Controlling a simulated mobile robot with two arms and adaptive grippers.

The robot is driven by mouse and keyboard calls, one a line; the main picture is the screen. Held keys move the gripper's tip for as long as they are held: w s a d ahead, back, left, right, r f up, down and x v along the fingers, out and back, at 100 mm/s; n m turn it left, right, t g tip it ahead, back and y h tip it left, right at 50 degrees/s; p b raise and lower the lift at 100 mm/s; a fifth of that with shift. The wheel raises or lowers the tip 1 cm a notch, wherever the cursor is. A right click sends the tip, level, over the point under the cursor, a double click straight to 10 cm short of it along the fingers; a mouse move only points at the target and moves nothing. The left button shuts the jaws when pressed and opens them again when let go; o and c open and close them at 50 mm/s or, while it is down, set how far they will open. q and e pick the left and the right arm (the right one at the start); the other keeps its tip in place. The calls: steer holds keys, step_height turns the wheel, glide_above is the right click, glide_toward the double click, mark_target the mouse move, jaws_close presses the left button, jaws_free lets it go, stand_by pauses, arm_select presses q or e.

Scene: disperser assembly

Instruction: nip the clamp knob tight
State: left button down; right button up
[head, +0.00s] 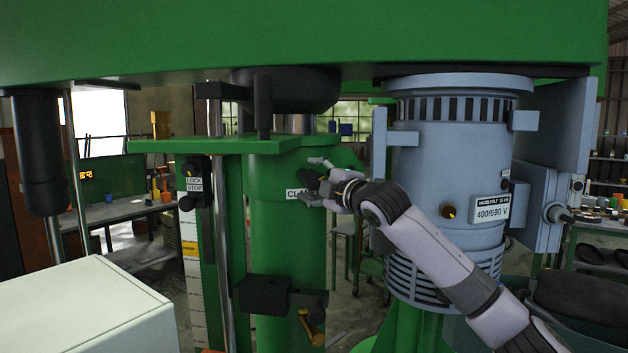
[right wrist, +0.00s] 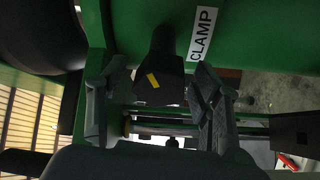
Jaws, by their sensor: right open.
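The green column (head: 289,240) carries a white CLAMP label (head: 298,194), which also shows in the right wrist view (right wrist: 204,34). The dark clamp knob (head: 309,173) sits on the column just above the label, partly hidden by my right gripper (head: 316,181). In the right wrist view the knob (right wrist: 165,62) has a yellow mark and lies between the two spread fingers of my right gripper (right wrist: 161,78). A gap shows on each side of the knob. My left gripper is in neither view.
The green machine head (head: 300,35) spans overhead. A black block (head: 264,296) with a brass handle (head: 311,327) is lower on the column. A pale box (head: 85,305) is front left.

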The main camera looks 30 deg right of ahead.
steer(key=c, duration=1.1)
